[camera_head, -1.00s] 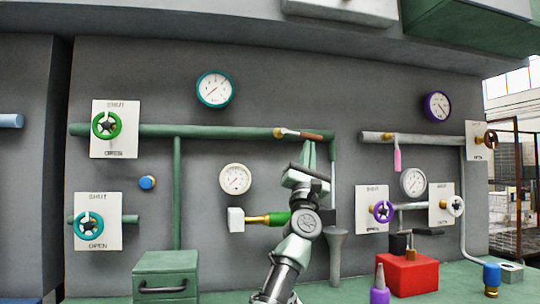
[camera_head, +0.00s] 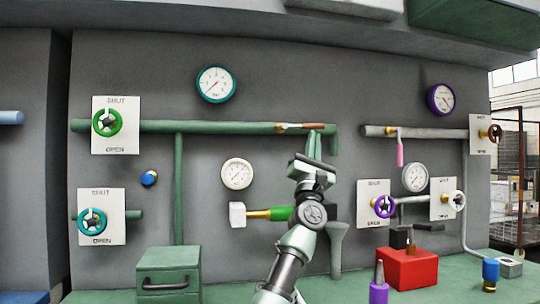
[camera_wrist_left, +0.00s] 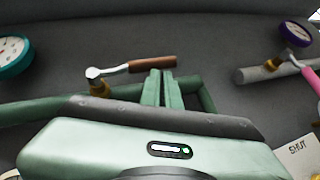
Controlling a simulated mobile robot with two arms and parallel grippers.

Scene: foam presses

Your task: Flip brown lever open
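The brown lever (camera_head: 302,126) is on the green pipe near its right end, with a pale metal arm and a brown handle lying nearly level along the pipe. In the left wrist view the brown handle (camera_wrist_left: 153,65) points right from its brass valve stem. My left gripper (camera_head: 315,134) points up, with its fingertips just below the handle's right part. In the left wrist view its two green fingers (camera_wrist_left: 160,73) are together, with nothing seen between them. The tips are at or very near the handle; I cannot tell whether they touch. My right gripper is not in view.
A pink lever (camera_head: 400,152) hangs from the grey pipe (camera_head: 440,134) to the right. A white gauge (camera_head: 237,174) and a teal gauge (camera_head: 216,84) are on the wall. A red box (camera_head: 408,270) stands below right.

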